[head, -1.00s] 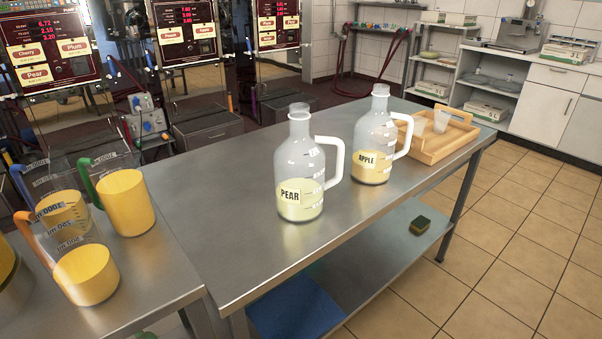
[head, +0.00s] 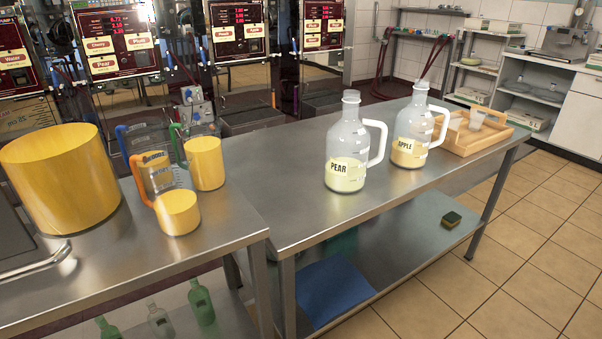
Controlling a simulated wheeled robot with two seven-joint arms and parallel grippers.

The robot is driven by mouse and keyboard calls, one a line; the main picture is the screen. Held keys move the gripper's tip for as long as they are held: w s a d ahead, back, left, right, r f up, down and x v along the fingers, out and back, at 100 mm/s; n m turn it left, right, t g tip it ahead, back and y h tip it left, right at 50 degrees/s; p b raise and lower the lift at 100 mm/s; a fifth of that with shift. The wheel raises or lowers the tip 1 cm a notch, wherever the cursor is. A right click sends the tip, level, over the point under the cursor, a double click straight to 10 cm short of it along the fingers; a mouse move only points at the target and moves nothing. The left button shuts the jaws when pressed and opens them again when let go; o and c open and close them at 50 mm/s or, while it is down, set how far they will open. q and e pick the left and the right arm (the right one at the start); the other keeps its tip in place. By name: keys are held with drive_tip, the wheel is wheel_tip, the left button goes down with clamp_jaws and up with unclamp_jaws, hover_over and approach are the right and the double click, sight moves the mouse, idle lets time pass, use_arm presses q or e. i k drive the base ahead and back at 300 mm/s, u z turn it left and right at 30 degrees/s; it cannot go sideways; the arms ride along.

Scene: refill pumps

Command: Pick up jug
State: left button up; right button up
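Several clear measuring jugs stand close together on the left steel table. One with an orange handle (head: 178,211) is nearest and holds yellow liquid. One with a green handle (head: 205,163) stands behind it to the right, also with yellow liquid. A blue handle (head: 127,150) shows at the back left of the group, its jug partly hidden. On the right table stand a glass bottle labelled PEAR (head: 347,150) and one labelled APPLE (head: 411,132), both with white handles and some pale yellow content. Neither of my grippers is in view.
A large yellow-filled container (head: 60,180) stands left of the jugs. A wooden tray (head: 470,143) with cups lies at the right table's far end. Dispensing machines (head: 116,42) line the back. A sponge (head: 451,219) and blue cloth (head: 335,290) lie on the lower shelf.

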sight(348, 140)
drive_tip(key=u, duration=1.2)
drive_tip(key=i, duration=0.85)
drive_tip(key=z, duration=2.8)
